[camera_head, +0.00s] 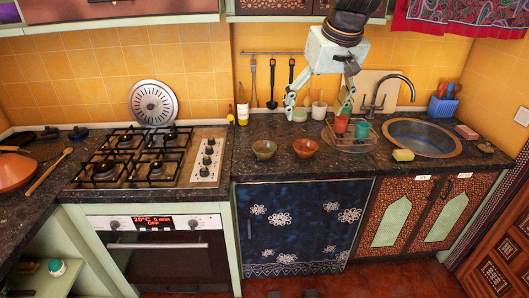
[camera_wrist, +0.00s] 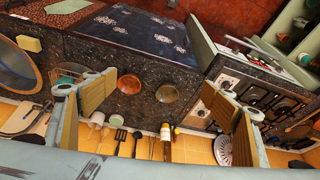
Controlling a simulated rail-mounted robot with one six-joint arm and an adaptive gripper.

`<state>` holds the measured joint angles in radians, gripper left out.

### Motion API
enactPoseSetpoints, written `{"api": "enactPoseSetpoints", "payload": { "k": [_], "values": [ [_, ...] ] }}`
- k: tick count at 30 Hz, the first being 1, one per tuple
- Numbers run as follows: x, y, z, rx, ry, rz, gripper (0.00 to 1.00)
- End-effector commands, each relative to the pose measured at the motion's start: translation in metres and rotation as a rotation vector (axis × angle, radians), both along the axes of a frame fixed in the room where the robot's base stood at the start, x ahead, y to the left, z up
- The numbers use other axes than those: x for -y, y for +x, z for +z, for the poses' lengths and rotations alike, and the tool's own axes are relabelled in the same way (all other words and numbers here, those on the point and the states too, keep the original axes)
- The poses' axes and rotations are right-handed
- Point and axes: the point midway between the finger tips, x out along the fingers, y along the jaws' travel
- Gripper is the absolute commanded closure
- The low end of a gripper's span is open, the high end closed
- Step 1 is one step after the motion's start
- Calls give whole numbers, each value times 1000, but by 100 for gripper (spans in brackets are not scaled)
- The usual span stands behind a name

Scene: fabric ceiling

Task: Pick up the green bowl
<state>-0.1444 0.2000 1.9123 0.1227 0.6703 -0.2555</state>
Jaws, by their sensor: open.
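The olive-green bowl (camera_head: 264,149) stands on the dark speckled counter, right of the stove. It also shows in the wrist view (camera_wrist: 166,95), between my fingers in the picture. A reddish-brown bowl (camera_head: 305,147) stands close to its right; in the wrist view it is the left one (camera_wrist: 131,82). My gripper (camera_head: 319,104) is open and empty, with its fingers spread wide. It hangs above the counter's back part, up and to the right of the green bowl in the head view, and apart from it.
A wire dish rack (camera_head: 326,139) with cups stands right of the bowls, before the sink (camera_head: 424,137). A yellow sponge (camera_head: 403,155) lies nearby. The gas stove (camera_head: 140,158) is at left. Small containers and hanging utensils line the back wall. The counter front is clear.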

Motion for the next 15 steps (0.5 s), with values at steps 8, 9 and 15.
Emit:
{"api": "enactPoseSetpoints", "payload": {
  "k": [8,9,15],
  "values": [
    [-25,55,-26,2,2,37,22],
    [-29,62,-30,2,1,42,22],
    [-46,98,-53,6,1,67,22]
  ]
}}
